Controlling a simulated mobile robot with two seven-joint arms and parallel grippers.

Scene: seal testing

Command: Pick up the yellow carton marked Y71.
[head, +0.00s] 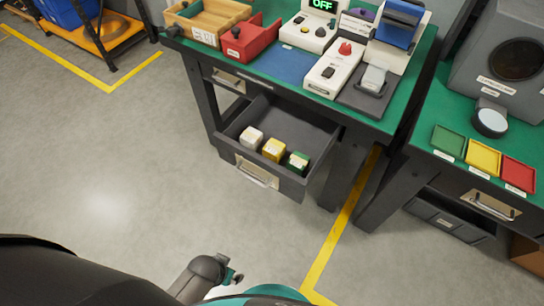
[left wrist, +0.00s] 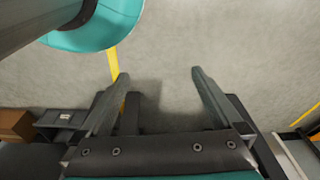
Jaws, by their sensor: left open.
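A yellow carton (head: 273,149) sits in the open drawer (head: 312,183) under the green-topped bench in the head view, between a white carton (head: 251,137) and a green carton (head: 297,162). The cartons are upright with gaps between them, and their markings are too small to read. My left gripper (left wrist: 158,76) shows in the left wrist view with its two fingers wide apart and nothing between them, over grey floor. The cartons are not in that view. My right gripper is not in view.
The bench top (head: 345,111) above the drawer holds a red tray (head: 250,43), a wooden box (head: 207,20) and testing devices. A second bench with green, yellow and red trays (head: 483,158) stands at right. The floor before the drawer is clear.

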